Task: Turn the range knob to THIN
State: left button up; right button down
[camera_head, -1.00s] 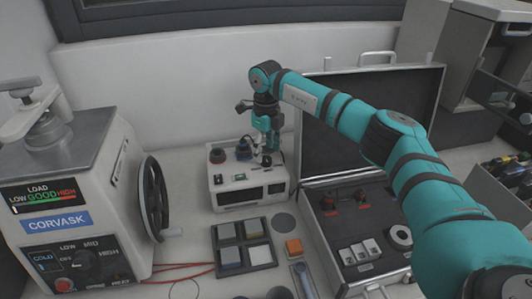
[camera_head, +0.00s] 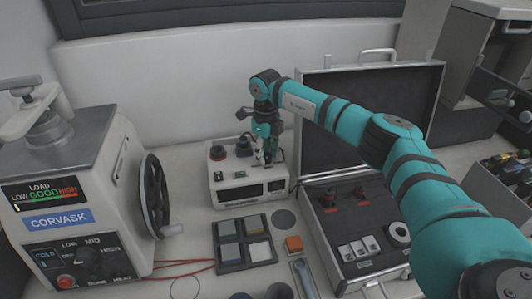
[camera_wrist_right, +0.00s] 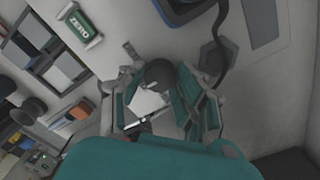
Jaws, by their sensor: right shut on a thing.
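A white instrument box (camera_head: 230,195) with dark display windows on its front stands at the back of the bench. My right gripper (camera_head: 264,160) comes down on the right part of its top. In the right wrist view my right gripper (camera_wrist_right: 165,95) has its teal fingers on both sides of a dark round knob (camera_wrist_right: 158,74), shut on it. I take this to be the range knob; its marks, THIN among them, cannot be read here. A green ZERO label (camera_wrist_right: 80,24) shows beside it. In the head view the fingers mostly hide the knob. My left gripper is not in view.
A dark-topped knob (camera_head: 217,152) and a dark round part (camera_head: 243,148) stand left of my gripper. The CORVASK press (camera_head: 75,190) with its handwheel is at left. A sample tray (camera_head: 219,252) lies in front; an open case (camera_head: 340,220) is at right.

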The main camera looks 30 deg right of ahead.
jog(key=shift+n, duration=0.3)
jog(key=shift+n+b, duration=0.55)
jog(key=shift+n, duration=0.45)
jog(key=n, duration=0.2)
jog(key=shift+n+b, duration=0.3)
jog(key=shift+b, duration=0.1)
jog(key=n, duration=0.3)
jog(key=shift+b, duration=0.35)
jog(key=shift+n, duration=1.8)
jog(key=shift+r, duration=0.1)
jog(key=c, duration=0.9)
grip_release()
jog(key=shift+c, duration=0.2)
